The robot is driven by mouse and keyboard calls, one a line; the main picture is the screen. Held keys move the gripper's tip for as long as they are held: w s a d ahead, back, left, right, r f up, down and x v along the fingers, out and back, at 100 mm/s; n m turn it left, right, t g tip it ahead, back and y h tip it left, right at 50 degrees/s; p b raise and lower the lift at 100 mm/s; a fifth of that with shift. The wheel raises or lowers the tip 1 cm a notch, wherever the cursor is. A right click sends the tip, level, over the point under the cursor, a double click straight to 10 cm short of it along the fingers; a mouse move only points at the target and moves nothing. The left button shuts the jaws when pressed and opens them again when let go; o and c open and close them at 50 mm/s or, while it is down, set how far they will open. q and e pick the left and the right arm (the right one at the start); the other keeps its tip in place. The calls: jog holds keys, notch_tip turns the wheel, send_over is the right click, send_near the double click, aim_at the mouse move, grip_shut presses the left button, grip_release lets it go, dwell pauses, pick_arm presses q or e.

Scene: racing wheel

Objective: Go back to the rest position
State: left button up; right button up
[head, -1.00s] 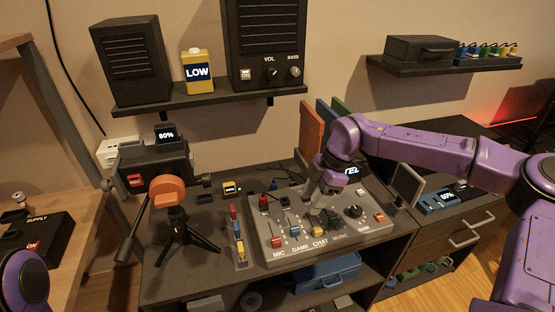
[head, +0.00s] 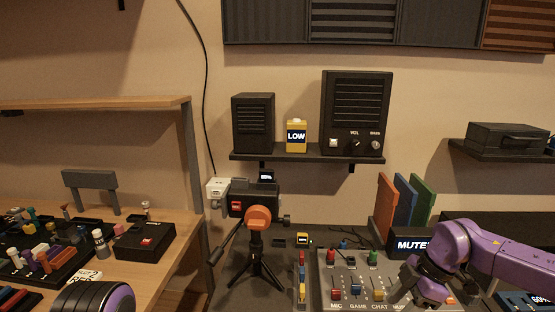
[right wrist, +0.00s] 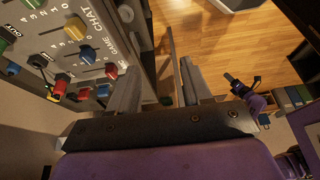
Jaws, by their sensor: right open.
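The mixer console (head: 345,262) sits on the dark desk, with coloured sliders and a screen reading "MUTE" (head: 412,244), its end covered by my right wrist. My right arm comes in from the right. My right gripper (head: 402,292) is low in front of the console's right part; the head view does not show whether they touch. In the right wrist view my right gripper (right wrist: 158,78) is open with nothing between its fingers, and the console (right wrist: 75,50) lies left of them. A purple part of my left arm (head: 95,298) shows at bottom left; its gripper is out of view.
A camera on a tripod (head: 257,235) stands left of the console. Books (head: 403,205) stand behind it. A shelf (head: 300,156) holds two speakers and the yellow "LOW" box (head: 296,136). A wooden table (head: 160,262) at left carries a black supply box (head: 146,242) and small parts.

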jog(key=s+d+f+n+t+h, duration=0.1)
jog(key=s+f+n+t+h, duration=0.3)
jog(key=f+n, duration=0.8)
jog(key=s+d+f+n+h, duration=0.15)
jog(key=f+n+h, duration=0.45)
jog(key=n, duration=1.1)
jog(key=s+f+n, duration=0.3)
jog(key=s+n, duration=0.3)
jog(key=s, duration=0.1)
jog(key=s+f+n+y, duration=0.1)
jog(key=s+f+n, duration=0.3)
jog(key=s+n, duration=0.2)
jog(key=s+f+n+g+y, duration=0.1)
jog(key=s+f+n, duration=0.3)
jog(key=s+n, duration=0.3)
jog(key=s, duration=0.3)
jog(key=shift+s+d, duration=0.2)
jog(key=shift+d, duration=0.1)
